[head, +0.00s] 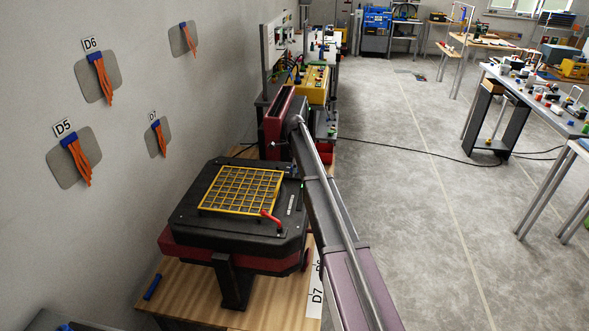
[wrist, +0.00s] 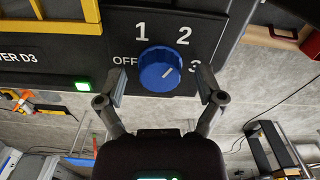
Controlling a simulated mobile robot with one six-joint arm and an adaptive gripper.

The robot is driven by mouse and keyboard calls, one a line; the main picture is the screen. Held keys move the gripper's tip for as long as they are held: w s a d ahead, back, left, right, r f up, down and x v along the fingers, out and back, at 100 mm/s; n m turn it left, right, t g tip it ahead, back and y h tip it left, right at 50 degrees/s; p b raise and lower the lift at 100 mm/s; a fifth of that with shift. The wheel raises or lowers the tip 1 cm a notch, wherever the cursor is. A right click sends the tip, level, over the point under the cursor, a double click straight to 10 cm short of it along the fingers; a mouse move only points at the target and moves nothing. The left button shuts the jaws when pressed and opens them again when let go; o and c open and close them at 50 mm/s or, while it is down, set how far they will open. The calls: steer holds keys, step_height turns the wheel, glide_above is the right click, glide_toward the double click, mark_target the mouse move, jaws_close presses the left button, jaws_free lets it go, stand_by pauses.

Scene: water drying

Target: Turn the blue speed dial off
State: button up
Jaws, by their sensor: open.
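The blue speed dial (wrist: 160,70) sits on a black panel in the wrist view, with OFF at its left, 1 and 2 above it and 3 at its right. My gripper (wrist: 162,82) is open, one finger on each side of the dial with a gap to both. No contact shows. In the head view a black machine (head: 186,222) with a yellow grid stands on a wooden table; I cannot make out the dial there, and my arm covers part of that area.
A lit green button (wrist: 83,85) is left of the dial. In the head view, a red lever (head: 271,217) stands at the grid's corner. A yellow machine (head: 312,85) and the wall (head: 130,150) are nearby. Grey floor (head: 420,200) is open to the right.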

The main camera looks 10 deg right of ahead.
steer(key=c, duration=1.1)
steer(key=shift+c, duration=0.2)
steer(key=shift+n, duration=0.5)
steer(key=n, duration=0.5)
steer(key=shift+s, duration=0.1)
steer(key=n, duration=0.5)
steer(key=shift+n, duration=0.3)
steer(key=n, duration=0.6)
steer(key=shift+s+d, duration=0.1)
steer(key=n, duration=0.6)
steer(key=shift+d, duration=0.1)
steer(key=shift+n, duration=0.3)
